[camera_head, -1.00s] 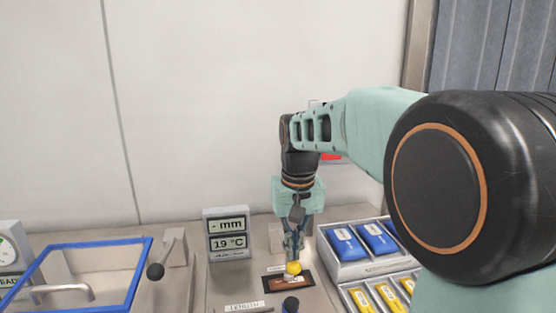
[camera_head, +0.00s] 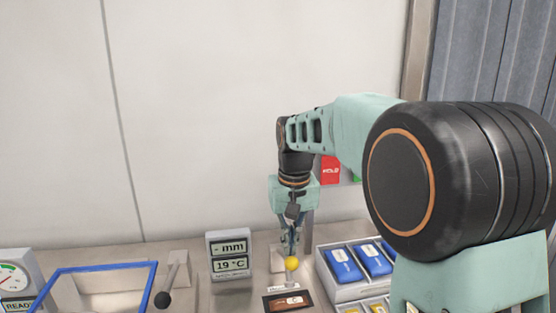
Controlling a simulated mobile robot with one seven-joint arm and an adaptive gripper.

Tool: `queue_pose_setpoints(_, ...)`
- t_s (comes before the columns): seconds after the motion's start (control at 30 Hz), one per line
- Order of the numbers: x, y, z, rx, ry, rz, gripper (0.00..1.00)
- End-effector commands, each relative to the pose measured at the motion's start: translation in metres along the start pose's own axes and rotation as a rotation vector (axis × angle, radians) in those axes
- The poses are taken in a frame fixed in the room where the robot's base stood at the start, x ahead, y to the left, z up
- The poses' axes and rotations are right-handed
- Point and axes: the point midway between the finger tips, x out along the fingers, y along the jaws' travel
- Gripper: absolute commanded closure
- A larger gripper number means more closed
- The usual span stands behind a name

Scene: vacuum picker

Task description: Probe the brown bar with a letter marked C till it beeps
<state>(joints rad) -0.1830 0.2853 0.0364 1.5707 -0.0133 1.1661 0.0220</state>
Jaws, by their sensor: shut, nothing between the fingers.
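The brown bar marked C (camera_head: 274,303) lies flat in a dark-rimmed holder (camera_head: 309,299) at the bottom of the head view. My gripper (camera_head: 291,251) points down above and behind it, with its fingers together. A yellow ball (camera_head: 291,264) shows right at the fingertips, above the bar. I cannot tell whether the fingers touch the ball or what it belongs to. A grey display (camera_head: 229,255) left of my gripper reads "- mm" and "19 °C".
A grey tray (camera_head: 334,282) with blue packs (camera_head: 343,265) stands close on the right, with yellow packs partly visible in front. A black-knobbed lever (camera_head: 162,299), a blue-rimmed bin (camera_head: 105,268) and a dial gauge (camera_head: 14,280) marked READY stand left. A red sign (camera_head: 330,170) is behind my arm.

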Motion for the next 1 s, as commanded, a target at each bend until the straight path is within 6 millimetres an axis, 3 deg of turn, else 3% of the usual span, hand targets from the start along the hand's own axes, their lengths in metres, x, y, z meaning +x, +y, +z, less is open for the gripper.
queue_pose_setpoints(0.27, -0.005, 0.000, -0.004, 0.000, -0.001, 0.000, 1.00)
queue_pose_setpoints(0.6, -0.023, 0.000, -0.025, 0.000, -0.001, 0.000, 1.00)
queue_pose_setpoints(1.0, -0.024, 0.000, -0.030, 0.000, -0.001, 0.000, 1.00)
